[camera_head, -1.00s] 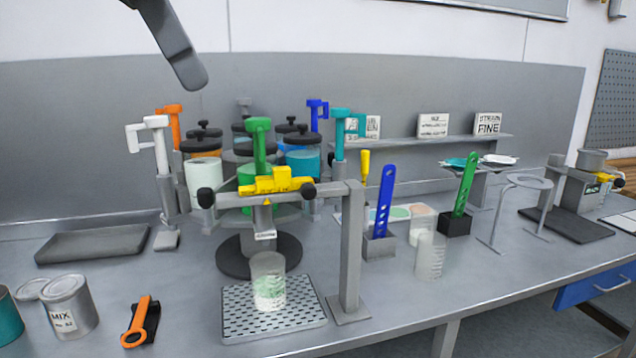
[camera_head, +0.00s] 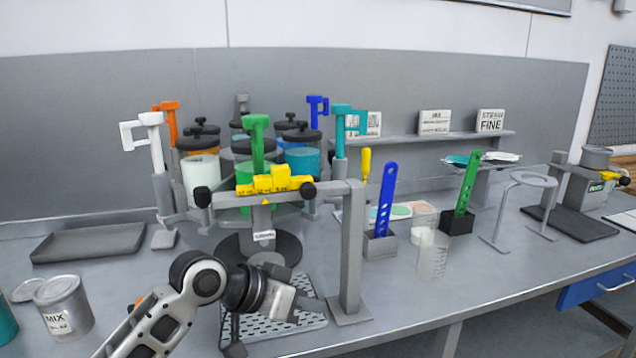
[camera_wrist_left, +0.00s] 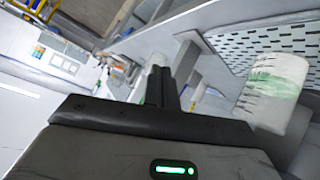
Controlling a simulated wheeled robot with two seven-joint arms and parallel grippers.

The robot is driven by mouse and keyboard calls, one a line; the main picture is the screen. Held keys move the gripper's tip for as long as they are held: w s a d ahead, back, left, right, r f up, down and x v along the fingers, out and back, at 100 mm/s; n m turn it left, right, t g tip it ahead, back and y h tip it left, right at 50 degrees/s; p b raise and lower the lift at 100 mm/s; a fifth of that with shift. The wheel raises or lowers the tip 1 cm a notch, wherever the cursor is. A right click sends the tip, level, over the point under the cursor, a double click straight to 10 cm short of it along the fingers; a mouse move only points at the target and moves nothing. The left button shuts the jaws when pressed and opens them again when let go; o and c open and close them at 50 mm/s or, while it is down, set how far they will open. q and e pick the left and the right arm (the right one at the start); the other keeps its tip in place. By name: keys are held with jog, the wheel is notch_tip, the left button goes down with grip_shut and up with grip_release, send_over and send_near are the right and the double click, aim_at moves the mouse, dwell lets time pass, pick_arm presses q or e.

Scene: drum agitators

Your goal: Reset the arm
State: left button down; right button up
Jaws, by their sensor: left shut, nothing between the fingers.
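My left arm comes in from the lower left in the head view. Its gripper (camera_head: 312,307) is low over the perforated tray (camera_head: 312,284), under the yellow dispenser bar (camera_head: 268,182). In the left wrist view the dark fingers (camera_wrist_left: 163,85) are together with nothing between them. A clear cup with green-tinted contents (camera_wrist_left: 275,90) is to the right of the fingers, apart from them. In the head view only the cup's rim (camera_head: 267,259) shows behind my wrist; the rest is hidden. My right gripper is not in view.
A grey post (camera_head: 350,250) stands right of the gripper. Lidded jars on a carousel (camera_head: 303,160) are behind. A clear beaker (camera_head: 432,255) stands right. The front right table is clear.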

pick_arm(q)
jog(key=s+a+f+n+t+y, duration=0.1)
jog(key=s+a+f+n+t, duration=0.2)
jog(key=f, duration=0.6)
jog(key=s+a+f+n+t+y, duration=0.1)
jog(key=s+a+f+n+y, duration=0.15)
jog(key=s+f, duration=0.45)
jog(key=s+a+f+y, duration=0.1)
jog(key=s+a+f, duration=0.3)
jog(key=s, duration=0.3)
jog(key=s+a+f+y, duration=0.2)
jog(key=s+a+f, duration=0.2)
jog(key=s+f, duration=0.2)
jog(key=shift+s+a+f+t, duration=0.25)
jog(key=shift+s+f+t, duration=0.1)
jog(key=shift+f, duration=0.1)
